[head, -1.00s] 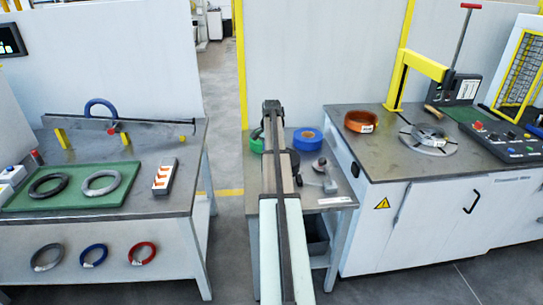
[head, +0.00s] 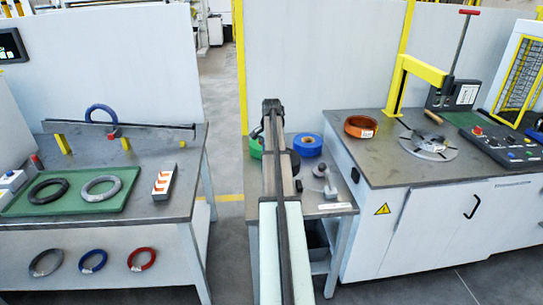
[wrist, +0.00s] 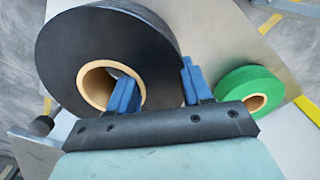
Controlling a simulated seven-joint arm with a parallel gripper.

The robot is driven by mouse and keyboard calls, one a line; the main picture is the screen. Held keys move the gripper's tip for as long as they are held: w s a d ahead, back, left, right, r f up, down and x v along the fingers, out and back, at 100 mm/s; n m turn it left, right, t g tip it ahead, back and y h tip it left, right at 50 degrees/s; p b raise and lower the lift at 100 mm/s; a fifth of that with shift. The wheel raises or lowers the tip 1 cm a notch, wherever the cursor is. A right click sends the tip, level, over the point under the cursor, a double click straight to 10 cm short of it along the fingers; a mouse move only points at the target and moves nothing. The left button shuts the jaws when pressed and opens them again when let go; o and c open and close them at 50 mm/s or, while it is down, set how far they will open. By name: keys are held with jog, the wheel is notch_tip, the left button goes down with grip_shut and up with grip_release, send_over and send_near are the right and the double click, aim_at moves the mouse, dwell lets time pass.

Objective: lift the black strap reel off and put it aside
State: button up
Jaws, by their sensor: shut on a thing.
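The black strap reel (wrist: 75,45) fills the upper left of the wrist view, flat face up with a tan core. My gripper (wrist: 157,72) is shut on its wall: one blue finger is inside the core, the other outside the right rim. Something grey shows inside the core. In the head view, a small part of the black reel (head: 295,160) shows beside my arm, which hides the gripper there. I cannot tell whether the reel is clear of what is under it.
A green reel (wrist: 250,87) sits close to the right of the black one. A blue reel (head: 305,145) and a grey tool (head: 325,182) share the small table (head: 335,200). An orange ring (head: 361,127) lies on the right bench. A gap separates the left bench (head: 165,205).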

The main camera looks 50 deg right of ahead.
jog(key=shift+r, duration=0.9)
dwell(0.3)
